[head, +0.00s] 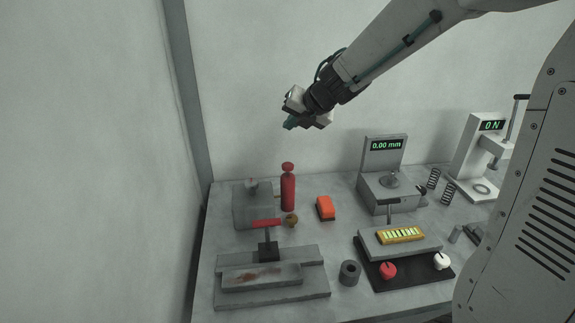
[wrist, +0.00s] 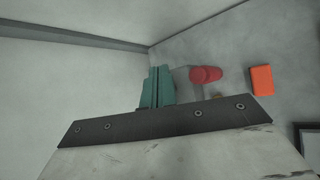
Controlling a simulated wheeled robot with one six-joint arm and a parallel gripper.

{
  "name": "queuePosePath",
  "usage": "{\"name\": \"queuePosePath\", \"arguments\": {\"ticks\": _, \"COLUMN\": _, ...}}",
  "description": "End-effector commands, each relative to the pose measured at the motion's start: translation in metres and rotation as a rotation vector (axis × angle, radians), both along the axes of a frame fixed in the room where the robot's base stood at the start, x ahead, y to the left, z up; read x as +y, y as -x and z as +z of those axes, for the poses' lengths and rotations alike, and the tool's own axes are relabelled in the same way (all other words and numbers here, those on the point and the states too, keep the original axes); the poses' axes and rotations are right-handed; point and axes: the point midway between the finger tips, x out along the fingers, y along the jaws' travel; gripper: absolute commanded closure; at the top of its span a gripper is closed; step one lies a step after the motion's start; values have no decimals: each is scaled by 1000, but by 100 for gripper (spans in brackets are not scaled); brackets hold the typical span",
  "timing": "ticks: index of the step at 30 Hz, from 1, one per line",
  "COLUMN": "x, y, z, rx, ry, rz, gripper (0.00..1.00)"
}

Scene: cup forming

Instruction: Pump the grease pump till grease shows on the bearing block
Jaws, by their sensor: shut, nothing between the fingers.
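The red cylinder with a red knob on top (head: 288,190), which looks like the grease pump, stands upright at the back left of the bench. It also shows from above in the wrist view (wrist: 206,74). Beside it on the left is a grey block (head: 242,208) with a small round piece on top, perhaps the bearing block; I see no clear grease on it. My gripper (head: 290,124) is up in the air above the pump, apart from it. Its teal fingers are together and empty in the wrist view (wrist: 157,88).
An orange block (head: 326,208) lies right of the pump, and a small brown ball (head: 292,220) in front. A grey fixture with a red-handled tool (head: 266,224) stands at front left. A gauge stand (head: 384,160) is farther right. Walls close off the left and back.

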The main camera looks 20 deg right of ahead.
Motion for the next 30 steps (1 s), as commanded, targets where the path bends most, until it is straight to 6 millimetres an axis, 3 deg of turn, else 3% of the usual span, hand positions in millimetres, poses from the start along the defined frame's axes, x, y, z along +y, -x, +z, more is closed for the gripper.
{"name": "queuePosePath", "arguments": {"ticks": 16, "x": 4, "y": 3, "z": -6, "rx": 7, "ry": 1, "rz": 32, "gripper": 100}}
{"name": "queuePosePath", "arguments": {"ticks": 30, "x": 4, "y": 3, "z": -68, "rx": 9, "ry": 1, "rz": 30, "gripper": 100}}
